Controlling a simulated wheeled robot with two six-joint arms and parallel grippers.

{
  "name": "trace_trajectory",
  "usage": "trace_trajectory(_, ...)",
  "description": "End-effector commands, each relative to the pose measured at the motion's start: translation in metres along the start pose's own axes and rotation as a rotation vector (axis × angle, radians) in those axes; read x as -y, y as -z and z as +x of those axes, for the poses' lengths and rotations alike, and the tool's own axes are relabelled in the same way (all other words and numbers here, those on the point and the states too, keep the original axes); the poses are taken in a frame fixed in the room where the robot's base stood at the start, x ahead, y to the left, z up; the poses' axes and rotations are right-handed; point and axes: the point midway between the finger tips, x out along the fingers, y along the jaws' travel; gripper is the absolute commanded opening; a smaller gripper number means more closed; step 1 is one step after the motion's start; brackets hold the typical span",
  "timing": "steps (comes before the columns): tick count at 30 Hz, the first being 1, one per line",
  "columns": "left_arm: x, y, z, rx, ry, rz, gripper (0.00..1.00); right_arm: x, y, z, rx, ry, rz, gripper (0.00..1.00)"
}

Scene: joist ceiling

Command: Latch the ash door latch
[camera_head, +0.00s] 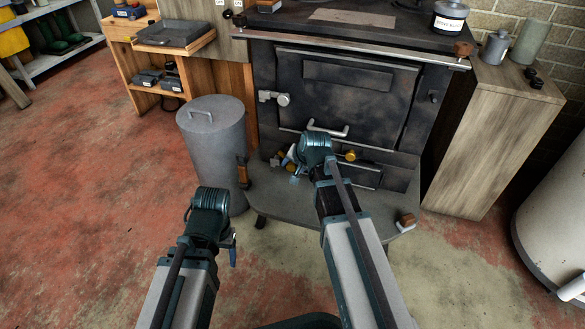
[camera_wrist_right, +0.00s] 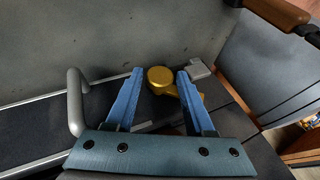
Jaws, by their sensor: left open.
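The ash door is low on the black stove (camera_head: 345,100), and my right arm hides much of it in the head view. A brass latch with a round knob (camera_wrist_right: 160,76) shows in the right wrist view, its arm running to the lower right. A small grey block (camera_wrist_right: 198,70) is just right of the knob. My right gripper (camera_wrist_right: 158,78) is open, its blue fingers apart on either side of the knob; I cannot tell whether they touch it. In the head view this gripper (camera_head: 288,160) is at the stove's lower left. My left gripper (camera_head: 232,252) is open, low and away from the stove.
A grey lidded bin (camera_head: 212,145) with a wooden side handle stands close left of the stove. A grey bar handle (camera_wrist_right: 75,100) is left of my right fingers. A wooden cabinet (camera_head: 495,140) stands right. The red floor at left is clear.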

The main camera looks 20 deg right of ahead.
Motion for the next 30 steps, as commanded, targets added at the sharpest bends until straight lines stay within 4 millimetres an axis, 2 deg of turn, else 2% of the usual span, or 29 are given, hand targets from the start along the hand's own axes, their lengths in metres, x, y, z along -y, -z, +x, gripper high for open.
trace_trajectory(1,0.000,0.000,0.000,0.000,0.000,0.000,0.69,0.000,0.000,0.000,0.000,0.000,0.000,0.46)
trace_trajectory(9,0.000,0.000,0.000,0.000,0.000,0.000,0.69,0.000,0.000,0.000,0.000,0.000,0.000,0.00)
trace_trajectory(20,0.001,0.000,-0.006,0.000,0.000,0.000,0.69,0.002,0.001,0.000,0.000,-0.047,-0.022,0.00)
trace_trajectory(30,0.002,-0.001,-0.019,0.001,0.000,0.000,0.69,0.008,0.001,0.002,0.000,-0.273,-0.117,0.00)
